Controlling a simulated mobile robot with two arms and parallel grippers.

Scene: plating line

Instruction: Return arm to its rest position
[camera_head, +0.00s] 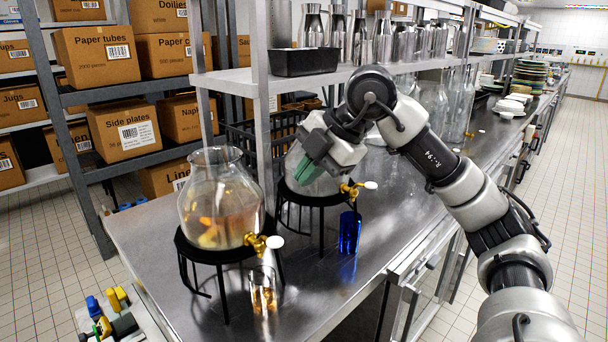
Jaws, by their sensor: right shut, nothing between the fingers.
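My right arm (458,182) comes in from the lower right and bends over the steel counter. My right gripper (312,172) has green fingertips and is shut and empty. In the picture it overlaps the rear glass dispenser (295,178), which it partly hides; I cannot tell whether they touch. My left gripper is not in view.
A front glass dispenser (221,205) with orange pieces stands on a black stand, with a clear glass (262,292) near its tap. A blue glass (349,232) stands under the rear tap. A shelf (235,82) holds metal shakers. Cardboard boxes (125,130) fill the left rack.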

